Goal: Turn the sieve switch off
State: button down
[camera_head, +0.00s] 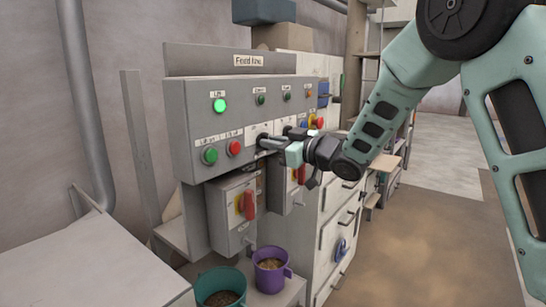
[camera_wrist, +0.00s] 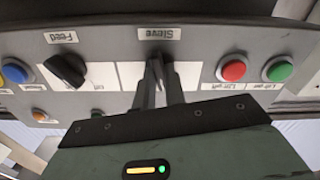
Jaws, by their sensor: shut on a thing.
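The grey control panel (camera_head: 200,108) stands under a "Feed line" sign. In the wrist view, which shows the panel upside down, the "Sieve" label (camera_wrist: 160,33) sits just above my fingertips. My gripper (camera_wrist: 161,78) is shut on the sieve switch (camera_wrist: 157,62), a dark knob mostly hidden between the fingers, so its setting cannot be told. In the head view my gripper (camera_head: 264,141) reaches the panel's front from the right and covers that switch.
The black Feed knob (camera_wrist: 66,70) is beside the fingers. Red (camera_wrist: 233,71) and green (camera_wrist: 278,69) Lift buttons are on the other side. The Lift lamp (camera_head: 219,105) glows green. Red-handled isolator boxes (camera_head: 232,208) hang below. Teal (camera_head: 220,288) and purple (camera_head: 271,272) buckets stand lower.

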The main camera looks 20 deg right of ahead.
jog(key=shift+f+n+b, duration=0.1)
jog(key=shift+n+b, duration=1.5)
jog(key=shift+b, duration=0.05)
jog(key=c, duration=1.5)
grip_release()
jog(key=shift+o, duration=0.2)
jog(key=shift+s, duration=0.1)
jog(key=b+v, duration=0.2)
jog(key=v, duration=1.5)
